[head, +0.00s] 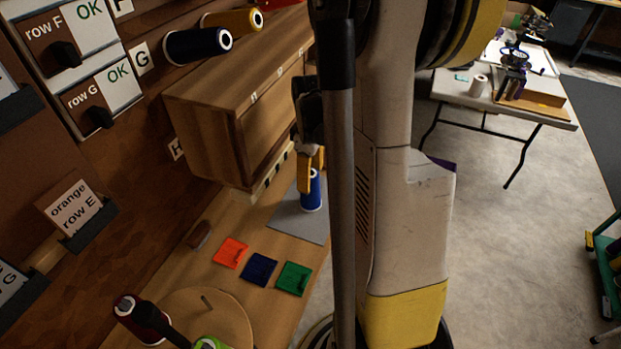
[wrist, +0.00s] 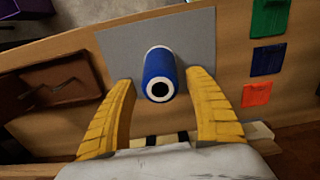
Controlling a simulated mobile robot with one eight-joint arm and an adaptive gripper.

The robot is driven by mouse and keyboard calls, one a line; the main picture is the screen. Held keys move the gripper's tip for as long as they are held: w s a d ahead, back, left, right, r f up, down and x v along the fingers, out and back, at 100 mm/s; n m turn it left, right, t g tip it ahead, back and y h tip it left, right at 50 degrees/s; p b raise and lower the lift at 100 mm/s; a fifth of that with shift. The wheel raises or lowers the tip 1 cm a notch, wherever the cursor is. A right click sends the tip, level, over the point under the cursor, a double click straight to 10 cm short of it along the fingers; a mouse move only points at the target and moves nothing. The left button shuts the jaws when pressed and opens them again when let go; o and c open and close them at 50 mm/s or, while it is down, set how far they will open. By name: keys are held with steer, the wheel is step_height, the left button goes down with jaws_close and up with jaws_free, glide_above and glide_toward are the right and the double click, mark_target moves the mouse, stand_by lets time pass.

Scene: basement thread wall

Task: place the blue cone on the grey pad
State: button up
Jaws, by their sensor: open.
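The blue cone (head: 312,190) stands upright on the grey pad (head: 288,217) on the wooden bench. In the wrist view the blue cone (wrist: 160,74) stands on the grey pad (wrist: 120,47), its white-rimmed top with a dark hole facing the camera. My gripper (head: 312,160) is at the upper part of the cone in the head view, partly hidden by my arm. In the wrist view my gripper (wrist: 162,108) is open, with its yellow fingers on either side of the cone and a gap visible on both sides.
Orange (head: 230,252), dark blue (head: 259,269) and green (head: 294,278) squares lie on the bench near the pad. A wooden cabinet (head: 210,125) stands close behind my gripper. Dark blue (head: 190,46) and yellow (head: 228,21) spools stick out from the wall. A brown tray (wrist: 60,84) lies beside the pad.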

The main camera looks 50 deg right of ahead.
step_height(320, 180, up, 10)
steer(key=p, duration=0.3)
steer(key=s+a+r+m+t, duration=0.1)
steer(key=s+a+r+t, duration=0.1)
steer(key=a, duration=0.6)
steer(key=s+a+r+m+t, duration=0.1)
steer(key=a+r, duration=0.3)
steer(key=a, duration=0.5)
steer(key=s+a+r+m+t, duration=0.2)
steer(key=a+t, duration=0.2)
steer(key=a, duration=0.4)
steer(key=shift+s+a+r+m, duration=0.25)
steer(key=shift+s+r+m, duration=0.05)
steer(key=shift+r, duration=0.1)
